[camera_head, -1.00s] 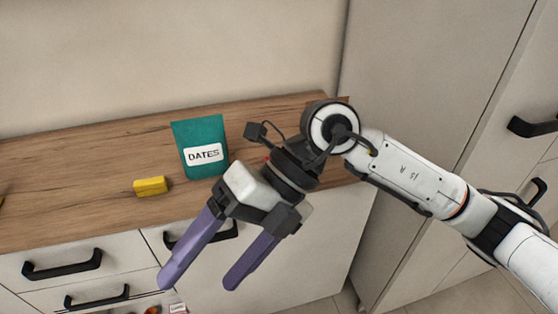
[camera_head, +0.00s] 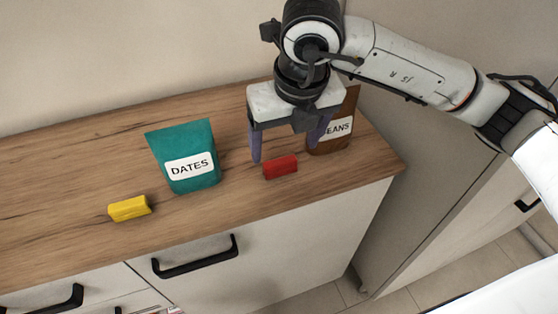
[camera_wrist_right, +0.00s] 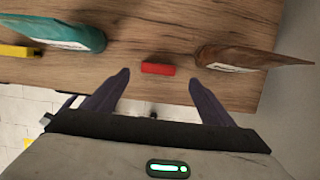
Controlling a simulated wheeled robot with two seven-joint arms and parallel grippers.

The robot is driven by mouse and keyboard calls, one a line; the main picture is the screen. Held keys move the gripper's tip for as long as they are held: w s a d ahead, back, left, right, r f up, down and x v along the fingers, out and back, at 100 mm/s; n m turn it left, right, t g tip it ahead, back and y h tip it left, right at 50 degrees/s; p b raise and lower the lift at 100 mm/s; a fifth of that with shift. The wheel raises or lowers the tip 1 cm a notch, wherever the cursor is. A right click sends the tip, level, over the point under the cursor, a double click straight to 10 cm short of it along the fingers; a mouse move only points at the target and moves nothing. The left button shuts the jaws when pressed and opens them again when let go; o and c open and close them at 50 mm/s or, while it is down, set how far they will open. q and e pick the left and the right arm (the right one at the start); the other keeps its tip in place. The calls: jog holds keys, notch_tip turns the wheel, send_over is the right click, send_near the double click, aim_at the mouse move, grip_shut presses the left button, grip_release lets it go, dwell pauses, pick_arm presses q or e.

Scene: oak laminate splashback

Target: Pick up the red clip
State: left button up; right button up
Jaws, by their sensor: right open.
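The red clip (camera_head: 280,167) is a small red block lying on the wooden counter, between the teal DATES bag and the brown BEANS bag. In the right wrist view the red clip (camera_wrist_right: 158,69) lies ahead of the fingertips, roughly midway between them and apart from both. My right gripper (camera_head: 286,152) is open and empty, with its purple fingers pointing down above the counter near the clip. The right gripper also shows in the right wrist view (camera_wrist_right: 158,78). My left gripper does not show.
The teal DATES bag (camera_head: 184,158) stands left of the clip. A yellow block (camera_head: 129,208) lies further left. The brown BEANS bag (camera_head: 334,134) stands close by on the right, partly behind my right finger. The wooden counter (camera_head: 60,180) is clear at its left, with drawers below.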

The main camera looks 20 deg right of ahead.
aim_at(280, 162)
jog(key=p+x, duration=0.1)
jog(key=x, duration=0.5)
jog(key=shift+a, duration=0.15)
jog(key=shift+r, duration=0.1)
jog(key=c, duration=1.1)
